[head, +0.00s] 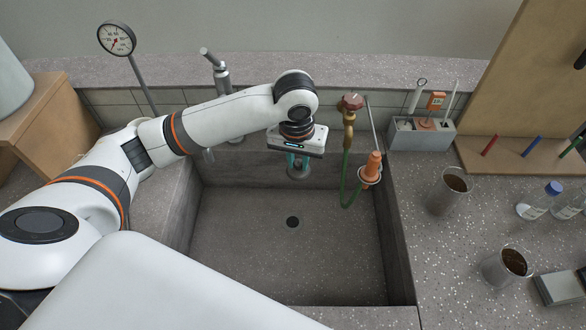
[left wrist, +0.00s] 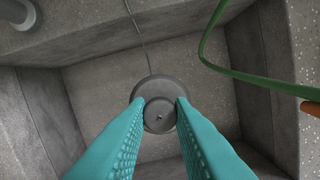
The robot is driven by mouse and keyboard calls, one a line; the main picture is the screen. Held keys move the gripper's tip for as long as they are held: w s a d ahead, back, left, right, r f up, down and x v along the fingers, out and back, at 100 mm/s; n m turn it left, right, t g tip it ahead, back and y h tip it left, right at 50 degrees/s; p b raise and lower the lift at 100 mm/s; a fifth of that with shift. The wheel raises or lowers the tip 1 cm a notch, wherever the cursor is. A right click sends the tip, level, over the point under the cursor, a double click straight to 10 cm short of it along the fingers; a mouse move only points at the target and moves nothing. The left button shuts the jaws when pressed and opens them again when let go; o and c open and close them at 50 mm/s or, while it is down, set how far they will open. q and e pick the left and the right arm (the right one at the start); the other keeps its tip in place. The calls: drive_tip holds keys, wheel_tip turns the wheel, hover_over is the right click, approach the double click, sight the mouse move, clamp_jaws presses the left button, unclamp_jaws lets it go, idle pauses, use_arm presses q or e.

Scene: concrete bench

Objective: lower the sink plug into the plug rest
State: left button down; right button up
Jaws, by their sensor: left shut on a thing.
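The sink plug (head: 298,173) is a round grey disc, held over the back part of the sink. In the left wrist view the plug (left wrist: 160,84) shows from above, with a smaller round grip in its middle. My left gripper (head: 298,161) has teal fingers shut on that grip; the fingertips (left wrist: 160,107) touch it from both sides. The plug hangs clear above the sink floor, near the back wall. I cannot pick out the plug rest with certainty in either view. My right gripper is not in view.
The sink (head: 240,270) has a dark drain hole (head: 293,222). A grey caddy (head: 420,141) stands behind right. Beakers (head: 447,190) stand right.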

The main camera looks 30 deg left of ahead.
use_arm(q)
drive_tip(key=w+a+r+n+p, duration=0.1)
drive_tip(key=w+a+n+p, duration=0.2)
drive_tip(key=w+a+p, duration=0.3)
drive_tip(key=w+a+r+n+p, duration=0.2)
drive_tip(key=w+a+p, duration=0.1)
drive_tip(key=w+p, duration=0.4)
drive_tip(key=shift+y, duration=0.3)
drive_tip(key=shift+w+a+f+b, duration=0.1)
drive_tip(key=shift+w+f+b, duration=0.15)
drive_tip(key=shift+f+b, duration=1.35)
drive_tip(key=shift+w+a+f+b, duration=0.1)
drive_tip(key=shift+w+f+b, duration=0.1)
drive_tip(key=shift+f+b, duration=1.45)
drive_tip(key=shift+w+f+b, duration=0.25)
drive_tip(key=shift+f+b, duration=1)
drive_tip(key=shift+f, duration=0.65)
drive_tip(key=shift+f, duration=0.5)
drive_tip(key=c, duration=1.2)
unclamp_jaws()
drive_tip(key=r, duration=0.8)
drive_tip(key=s+r, duration=0.1)
drive_tip(key=r, duration=0.3)
drive_tip(key=shift+s+d+b, duration=0.1)
drive_tip(key=shift+d+b, duration=0.2)
drive_tip(key=shift+d, duration=0.1)
